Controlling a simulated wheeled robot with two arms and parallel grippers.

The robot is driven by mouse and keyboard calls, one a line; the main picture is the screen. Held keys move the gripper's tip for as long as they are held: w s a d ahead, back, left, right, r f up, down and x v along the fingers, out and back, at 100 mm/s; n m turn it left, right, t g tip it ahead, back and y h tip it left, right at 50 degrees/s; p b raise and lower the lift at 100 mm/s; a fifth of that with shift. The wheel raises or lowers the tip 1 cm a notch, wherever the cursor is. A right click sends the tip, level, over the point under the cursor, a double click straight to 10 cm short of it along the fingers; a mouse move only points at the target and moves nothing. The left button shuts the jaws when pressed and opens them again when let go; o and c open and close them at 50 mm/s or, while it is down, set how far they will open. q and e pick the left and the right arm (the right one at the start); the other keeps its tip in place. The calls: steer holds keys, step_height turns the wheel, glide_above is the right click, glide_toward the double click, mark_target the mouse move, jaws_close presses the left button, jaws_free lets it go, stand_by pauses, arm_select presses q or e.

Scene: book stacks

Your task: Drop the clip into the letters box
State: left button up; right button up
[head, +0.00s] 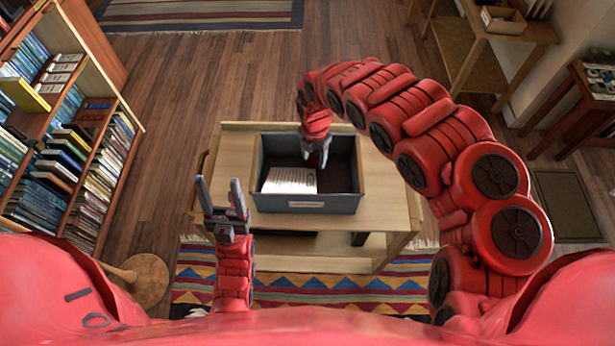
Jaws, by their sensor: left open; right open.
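The letters box (308,204) is a dark grey open box with a pale label on its front, standing on a light wooden table (228,160). A white sheet with writing (290,181) lies inside it on the left. My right gripper (316,159) points down over the box's back middle, its fingers open. I cannot tell how deep the fingers reach. I cannot make out the clip; it may be hidden by the gripper or the box walls. My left gripper (218,186) is open and empty, pointing up near the table's front left corner, apart from the box.
A bookcase (75,130) full of books stands on the left. A round wooden stool (146,280) is at lower left. A patterned rug (350,286) lies under the table. Other wooden tables (470,65) stand at upper right. The table top right of the box is bare.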

step_height(320, 180, up, 17)
steer(key=p, duration=0.6)
steer(key=shift+r+p, duration=0.2)
steer(key=shift+p, duration=0.15)
